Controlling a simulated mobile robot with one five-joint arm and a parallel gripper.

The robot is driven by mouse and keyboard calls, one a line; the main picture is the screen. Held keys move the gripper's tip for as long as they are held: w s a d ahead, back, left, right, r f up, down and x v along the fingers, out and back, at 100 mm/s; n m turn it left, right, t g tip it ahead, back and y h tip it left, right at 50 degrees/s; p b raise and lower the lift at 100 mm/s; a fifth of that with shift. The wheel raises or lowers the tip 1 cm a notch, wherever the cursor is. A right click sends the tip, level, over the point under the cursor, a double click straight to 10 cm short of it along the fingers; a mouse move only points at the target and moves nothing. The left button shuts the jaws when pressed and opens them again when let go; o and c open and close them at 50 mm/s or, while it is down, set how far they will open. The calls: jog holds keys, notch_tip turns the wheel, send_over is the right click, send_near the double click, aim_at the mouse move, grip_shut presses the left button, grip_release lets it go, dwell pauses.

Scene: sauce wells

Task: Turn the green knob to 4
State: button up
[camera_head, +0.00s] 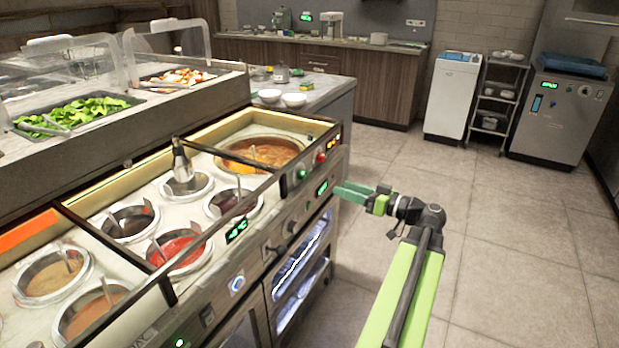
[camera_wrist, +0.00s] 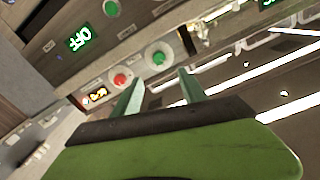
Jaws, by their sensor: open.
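The green knob (camera_head: 302,174) is on the front panel of the sauce counter, beside the red knob (camera_head: 321,157). In the wrist view the green knob (camera_wrist: 159,57) is just beyond my fingertips, between the two fingers' lines, and the red knob (camera_wrist: 120,80) is left of it. My gripper (camera_head: 350,193) is right of the panel, its fingers pointing at it. In the wrist view my gripper (camera_wrist: 158,78) is open and empty, apart from the green knob. The knob's setting is too small to read.
Black knobs (camera_head: 292,226) and oven doors (camera_head: 300,262) lie along the front. Sauce wells (camera_head: 180,247) fill the counter top. The floor (camera_head: 520,240) at right is clear.

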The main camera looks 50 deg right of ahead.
aim_at(305, 176)
jog(key=x, duration=1.2)
jog(key=shift+w, duration=0.45)
grip_shut()
jog(key=shift+a, duration=0.1)
